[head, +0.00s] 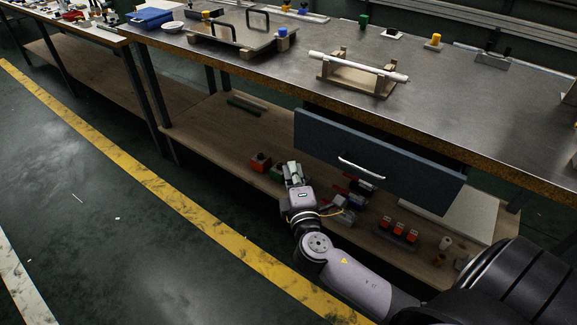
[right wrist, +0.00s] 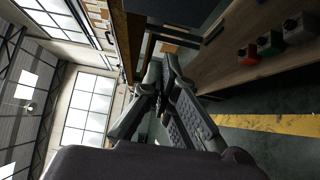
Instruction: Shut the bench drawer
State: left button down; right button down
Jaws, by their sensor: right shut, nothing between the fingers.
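The bench drawer (head: 375,165) has a blue-grey front with a silver bar handle (head: 361,168). It sits under the metal bench top (head: 300,85) and stands pulled out, with a dark gap behind its front. My right gripper (head: 292,167) is shut and empty, to the left of the drawer front and lower in the head view, apart from the handle. Its fingers (right wrist: 160,92) also show in the right wrist view. My left gripper is not in view.
Below the drawer, a wooden shelf (head: 210,128) carries a red switch box (head: 260,162) and other small parts. A fixture with a white rod (head: 358,66) stands on the bench top. The floor (head: 130,240) at the left is clear, crossed by a yellow line (head: 200,216).

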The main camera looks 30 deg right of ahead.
aim_at(309, 137)
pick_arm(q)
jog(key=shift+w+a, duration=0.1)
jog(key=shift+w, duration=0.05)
pick_arm(e)
jog(key=shift+w+d, duration=1.1)
jog(key=shift+w, duration=0.3)
jog(key=shift+w+d, duration=1.1)
jog(key=shift+w, duration=0.35)
jog(key=shift+w+d, duration=1.1)
jog(key=shift+w, duration=0.3)
jog(key=shift+d, duration=0.1)
